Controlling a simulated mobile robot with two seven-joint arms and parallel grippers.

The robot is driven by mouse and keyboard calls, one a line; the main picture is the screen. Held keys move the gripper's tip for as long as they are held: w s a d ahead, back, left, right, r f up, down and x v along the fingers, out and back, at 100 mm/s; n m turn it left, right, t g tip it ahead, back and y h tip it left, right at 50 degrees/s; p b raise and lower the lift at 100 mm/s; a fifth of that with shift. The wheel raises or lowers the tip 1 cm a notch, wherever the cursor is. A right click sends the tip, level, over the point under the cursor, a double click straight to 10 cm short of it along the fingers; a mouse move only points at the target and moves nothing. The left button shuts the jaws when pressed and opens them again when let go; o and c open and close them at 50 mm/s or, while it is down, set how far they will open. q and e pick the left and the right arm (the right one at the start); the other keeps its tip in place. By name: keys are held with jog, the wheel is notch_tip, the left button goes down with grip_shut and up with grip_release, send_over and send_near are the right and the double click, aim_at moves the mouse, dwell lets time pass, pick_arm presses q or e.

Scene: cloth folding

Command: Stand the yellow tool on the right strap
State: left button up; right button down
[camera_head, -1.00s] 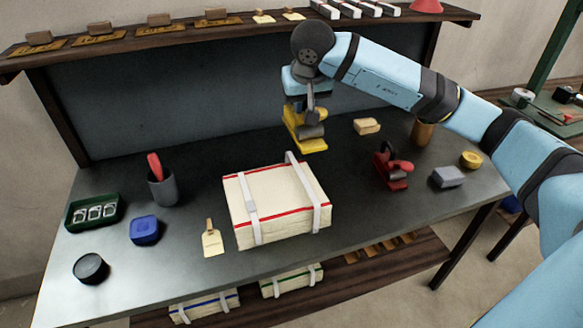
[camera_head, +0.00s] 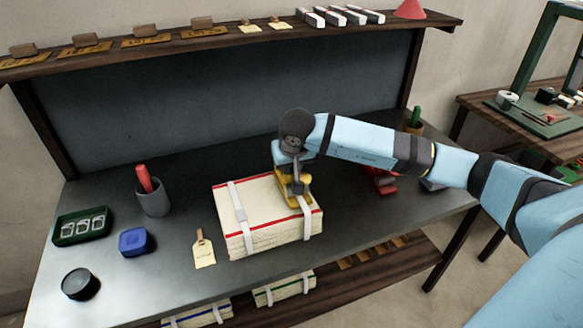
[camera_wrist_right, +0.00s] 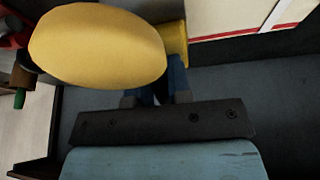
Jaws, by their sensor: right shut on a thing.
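The yellow tool (camera_head: 293,187) is held in my right gripper (camera_head: 296,184), which is shut on it. The tool is over the right part of the cream cloth bundle (camera_head: 262,228), at the right strap (camera_head: 307,222). I cannot tell whether it touches the strap. The left strap (camera_head: 240,213) is clear. In the right wrist view the tool's rounded yellow top (camera_wrist_right: 97,45) fills the upper left, in front of the fingers, and the bundle (camera_wrist_right: 230,12) shows at the top right. My left gripper is in neither view.
A grey cup (camera_head: 153,199), green tray (camera_head: 82,226), blue box (camera_head: 136,241), black round tin (camera_head: 80,284) and paper tag (camera_head: 203,250) stand left of the bundle. A red tool (camera_head: 381,181) is partly hidden behind my right arm. The table front is clear.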

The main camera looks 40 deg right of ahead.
jog(key=shift+w+f, duration=0.1)
jog(key=shift+f, duration=0.35)
jog(key=c, duration=1.1)
grip_release()
jog(key=shift+f, duration=0.15)
jog(key=shift+o, duration=0.2)
